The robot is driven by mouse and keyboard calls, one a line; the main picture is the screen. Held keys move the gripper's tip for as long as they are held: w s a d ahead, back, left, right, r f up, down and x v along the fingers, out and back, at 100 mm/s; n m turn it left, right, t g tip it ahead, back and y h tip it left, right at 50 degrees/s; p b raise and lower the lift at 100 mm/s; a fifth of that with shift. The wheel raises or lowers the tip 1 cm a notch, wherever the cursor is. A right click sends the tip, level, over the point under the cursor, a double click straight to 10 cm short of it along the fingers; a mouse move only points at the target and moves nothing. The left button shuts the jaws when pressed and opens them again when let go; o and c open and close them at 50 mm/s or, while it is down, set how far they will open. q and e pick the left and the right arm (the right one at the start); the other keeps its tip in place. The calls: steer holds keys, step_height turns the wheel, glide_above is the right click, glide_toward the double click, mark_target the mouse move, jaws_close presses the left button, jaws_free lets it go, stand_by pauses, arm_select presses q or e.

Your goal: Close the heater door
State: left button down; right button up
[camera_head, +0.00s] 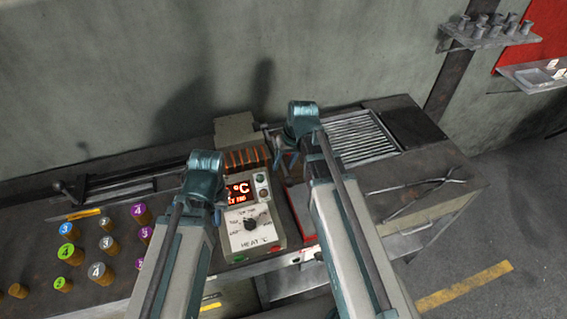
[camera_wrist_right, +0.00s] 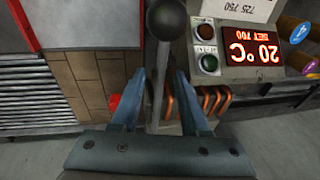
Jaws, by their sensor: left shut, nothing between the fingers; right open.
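The heater's control panel (camera_head: 247,232) shows in the head view, with a lit red display, a dial and orange coils (camera_head: 245,158) behind it. In the right wrist view its display (camera_wrist_right: 252,45) reads 20 °C upside down. A lever rod (camera_wrist_right: 158,85) with a black ball knob (camera_wrist_right: 167,18) stands between the open fingers of my right gripper (camera_wrist_right: 158,105); contact is unclear. Pale bricks (camera_wrist_right: 90,82) lie beside it. I cannot tell which part is the door. In the head view my right gripper (camera_head: 287,160) is right of the coils. My left gripper (camera_head: 218,213) is shut, empty, left of the panel.
Several numbered cylinders (camera_head: 97,270) stand on the bench at left. A red-edged plate (camera_head: 301,212), a ridged grate (camera_head: 358,138) and long tongs (camera_head: 420,195) are at right. A wall shelf (camera_head: 487,36) holds grey cylinders. Floor is free at far right.

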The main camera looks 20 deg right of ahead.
arm_select(q)
steer(key=shift+r, duration=0.15)
arm_select(e)
steer(key=shift+r, duration=0.1)
arm_select(q)
step_height(320, 180, up, 13)
steer(key=p, duration=1.3)
steer(key=shift+r+p, duration=0.15)
steer(key=shift+p, duration=0.15)
arm_select(e)
steer(key=v, duration=1.3)
steer(key=shift+r, duration=0.3)
arm_select(q)
steer(key=shift+s, duration=0.1)
arm_select(e)
steer(key=shift+s+f, duration=0.1)
steer(key=shift+s, duration=0.05)
